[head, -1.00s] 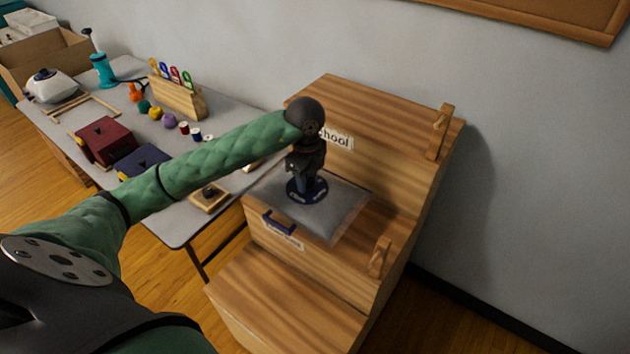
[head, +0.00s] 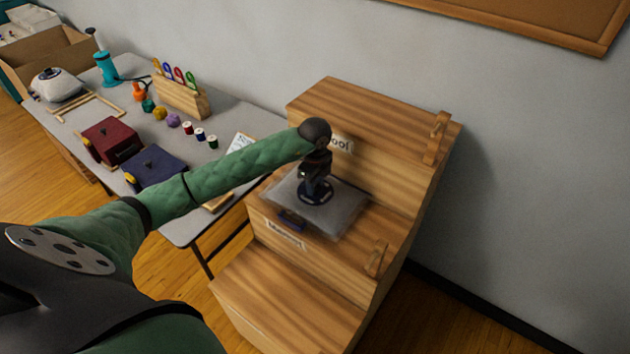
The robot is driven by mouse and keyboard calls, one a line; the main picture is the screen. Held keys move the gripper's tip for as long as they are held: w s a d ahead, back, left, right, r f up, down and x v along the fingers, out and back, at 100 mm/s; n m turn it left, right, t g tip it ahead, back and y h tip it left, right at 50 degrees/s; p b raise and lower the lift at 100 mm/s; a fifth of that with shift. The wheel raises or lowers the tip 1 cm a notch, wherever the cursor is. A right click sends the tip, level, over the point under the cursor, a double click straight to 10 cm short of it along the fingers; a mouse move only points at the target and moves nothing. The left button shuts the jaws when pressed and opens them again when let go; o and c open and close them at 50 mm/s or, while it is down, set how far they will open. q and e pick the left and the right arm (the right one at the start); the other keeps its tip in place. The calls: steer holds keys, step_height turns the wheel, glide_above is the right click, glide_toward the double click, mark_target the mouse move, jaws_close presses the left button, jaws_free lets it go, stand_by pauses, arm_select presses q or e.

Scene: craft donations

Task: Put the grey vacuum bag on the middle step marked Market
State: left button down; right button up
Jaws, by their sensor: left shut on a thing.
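The grey vacuum bag (head: 345,208) is a flat, pillow-like grey pad at the middle step of the wooden stepped stand (head: 335,272). A dark blue handle-like piece (head: 291,220) shows at its front edge, above the middle step's label (head: 286,235), which is too small to read surely. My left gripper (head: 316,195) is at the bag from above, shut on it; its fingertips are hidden. I cannot tell whether the bag's underside touches the step. The upper label (head: 341,144), partly covered by my arm, ends in "ool". My right gripper is not in view.
Wooden brackets (head: 376,259) (head: 437,138) stand on the stand's right side. The lowest step (head: 290,300) and top step (head: 370,105) are bare. A grey table (head: 185,228) on the left holds a red box (head: 112,141), a blue box (head: 153,168), spools and other craft items.

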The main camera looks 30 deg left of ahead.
arm_select(q)
steer(key=shift+f, duration=0.1)
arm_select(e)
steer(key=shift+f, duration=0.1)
arm_select(q)
steer(key=shift+f, duration=0.1)
steer(key=c, duration=1)
jaws_free()
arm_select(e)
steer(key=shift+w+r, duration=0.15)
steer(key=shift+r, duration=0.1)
arm_select(q)
steer(key=shift+r, duration=0.25)
steer(key=shift+r+b, duration=0.35)
step_height(320, 180, up, 11)
steer(key=b, duration=0.4)
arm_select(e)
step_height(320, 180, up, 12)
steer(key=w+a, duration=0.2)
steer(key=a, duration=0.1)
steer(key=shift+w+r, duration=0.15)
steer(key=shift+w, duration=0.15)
